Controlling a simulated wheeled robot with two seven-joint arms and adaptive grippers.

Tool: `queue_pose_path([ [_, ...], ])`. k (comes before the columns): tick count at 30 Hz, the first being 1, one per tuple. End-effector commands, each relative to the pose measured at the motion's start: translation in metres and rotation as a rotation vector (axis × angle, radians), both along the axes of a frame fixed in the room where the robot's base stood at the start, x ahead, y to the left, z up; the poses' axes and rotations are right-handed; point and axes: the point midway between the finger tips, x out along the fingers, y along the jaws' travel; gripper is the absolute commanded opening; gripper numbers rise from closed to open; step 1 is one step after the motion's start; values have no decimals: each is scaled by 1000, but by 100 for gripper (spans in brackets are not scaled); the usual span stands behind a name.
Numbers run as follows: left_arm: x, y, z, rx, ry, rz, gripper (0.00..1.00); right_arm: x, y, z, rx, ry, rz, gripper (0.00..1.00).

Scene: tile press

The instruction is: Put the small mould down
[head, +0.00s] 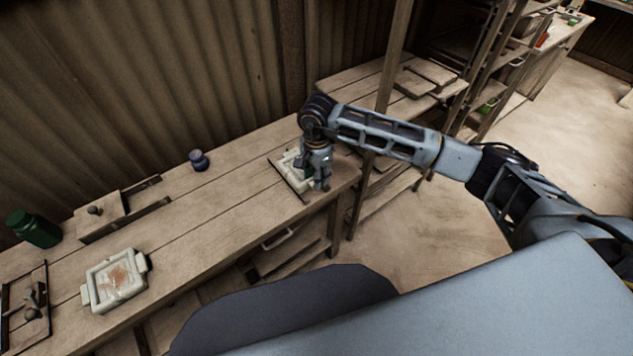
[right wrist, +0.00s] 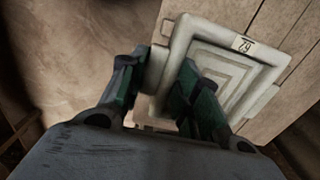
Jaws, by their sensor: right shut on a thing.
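The small mould (right wrist: 222,62) is pale, with stepped square recesses and a numbered label on its rim. My right gripper (right wrist: 172,85) is shut on a lug at the mould's side, one green finger on each side of it. In the head view, my right gripper (head: 318,182) points down at the right end of the workbench (head: 225,200), hiding much of the mould (head: 290,158). The mould is over or on a dark-edged spot there; I cannot tell whether it touches. My left gripper is not in view.
A larger pale mould (head: 115,281) with a reddish patch lies at the bench's left. The bench's middle is clear.

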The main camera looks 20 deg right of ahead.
Motion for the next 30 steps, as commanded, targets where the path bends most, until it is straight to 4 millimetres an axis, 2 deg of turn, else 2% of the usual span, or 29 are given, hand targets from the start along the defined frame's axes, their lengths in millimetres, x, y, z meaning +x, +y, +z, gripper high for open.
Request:
queue_pose_path([
  [10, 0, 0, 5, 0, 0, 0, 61, 0, 1, -29, 1, -1, 1, 0],
  [25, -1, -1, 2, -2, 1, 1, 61, 0, 1, -34, 1, -2, 1, 0],
  [26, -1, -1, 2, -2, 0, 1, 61, -1, 0, -35, 0, 1, 1, 33],
  [30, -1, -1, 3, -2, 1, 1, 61, -1, 0, -35, 0, 1, 1, 51],
])
